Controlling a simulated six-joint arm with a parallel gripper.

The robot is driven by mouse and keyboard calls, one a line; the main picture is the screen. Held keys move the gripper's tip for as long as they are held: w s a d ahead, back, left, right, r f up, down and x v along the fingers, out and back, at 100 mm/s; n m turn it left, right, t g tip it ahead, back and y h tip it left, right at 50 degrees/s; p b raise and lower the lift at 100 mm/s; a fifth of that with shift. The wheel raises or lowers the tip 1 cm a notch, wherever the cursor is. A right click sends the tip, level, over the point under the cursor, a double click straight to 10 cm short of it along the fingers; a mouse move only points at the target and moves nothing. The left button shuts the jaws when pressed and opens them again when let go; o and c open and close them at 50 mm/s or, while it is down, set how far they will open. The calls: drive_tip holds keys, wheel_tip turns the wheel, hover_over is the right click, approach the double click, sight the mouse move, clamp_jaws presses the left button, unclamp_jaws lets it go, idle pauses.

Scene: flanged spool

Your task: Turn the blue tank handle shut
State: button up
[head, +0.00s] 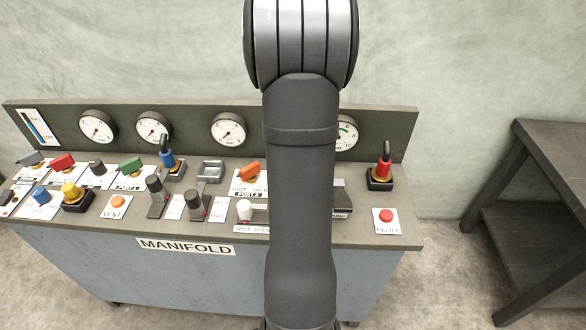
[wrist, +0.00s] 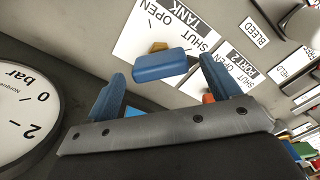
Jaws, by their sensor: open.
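The blue tank handle (wrist: 165,67) shows in the wrist view as a blue bar over a small yellow-brown hub. It sits by a white plate (wrist: 128,42) lettered TANK, SHUT and OPEN. I cannot tell clearly which word the handle points to. My gripper (wrist: 161,72) is open, with one blue finger beyond each end of the bar as seen here. Gaps show on both sides, and no contact is visible. In the head view my arm hides the gripper and the tank handle.
An orange handle (head: 249,171) stands on the PORT 2 plate, left of my arm. A red lever (head: 383,170) and a red button (head: 386,216) are to the right. A gauge (wrist: 28,115) is close by in the wrist view. Several other controls crowd the left of the panel.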

drive_tip(key=shift+f, duration=1.1)
drive_tip(key=c, duration=1)
drive_tip(key=shift+m, duration=0.5)
drive_tip(key=o, duration=1)
